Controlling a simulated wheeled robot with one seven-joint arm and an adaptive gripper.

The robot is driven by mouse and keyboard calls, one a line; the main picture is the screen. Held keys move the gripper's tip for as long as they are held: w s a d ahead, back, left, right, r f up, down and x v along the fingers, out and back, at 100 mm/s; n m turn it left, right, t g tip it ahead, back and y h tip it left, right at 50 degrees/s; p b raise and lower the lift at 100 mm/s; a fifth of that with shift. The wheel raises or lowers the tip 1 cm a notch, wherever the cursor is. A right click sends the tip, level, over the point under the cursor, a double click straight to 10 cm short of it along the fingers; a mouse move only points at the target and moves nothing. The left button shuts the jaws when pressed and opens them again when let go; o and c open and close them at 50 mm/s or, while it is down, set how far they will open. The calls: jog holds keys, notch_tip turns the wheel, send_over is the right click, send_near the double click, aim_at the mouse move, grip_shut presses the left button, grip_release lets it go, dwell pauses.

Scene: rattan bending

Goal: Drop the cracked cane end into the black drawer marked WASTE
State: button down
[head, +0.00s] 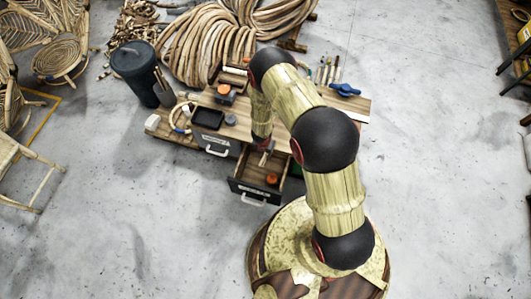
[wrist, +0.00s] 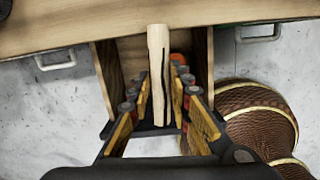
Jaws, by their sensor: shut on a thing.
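The cane end (wrist: 158,75) is a short pale stick with a dark crack running along its right side in the wrist view. My gripper (wrist: 161,92) is shut on it, with a finger on each side. An open drawer (wrist: 203,65) lies behind the cane in that view. In the head view my gripper (head: 264,157) is over the pulled-out black drawer (head: 247,191) with a wooden inside. Its front has a pale label too small to read. My arm hides part of the bench, and the cane's height above the drawer is unclear.
An orange-topped item (head: 272,179) sits in the open drawer. A shut drawer (head: 218,147) with a pale handle is to its left. The wooden bench top (head: 350,104) holds a black tray (head: 207,118) and tools. A dark bin (head: 136,72) stands at left. Open floor lies in front.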

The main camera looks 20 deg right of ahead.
aim_at(264, 157)
jog(key=shift+f+b, duration=0.4)
jog(key=shift+f, duration=0.5)
jog(key=c, duration=1.6)
grip_release()
jog(key=shift+o, duration=0.2)
jog(key=shift+r, duration=0.1)
notch_tip(264, 157, up, 12)
jog(key=s+a, duration=0.1)
jog(key=shift+s, duration=0.15)
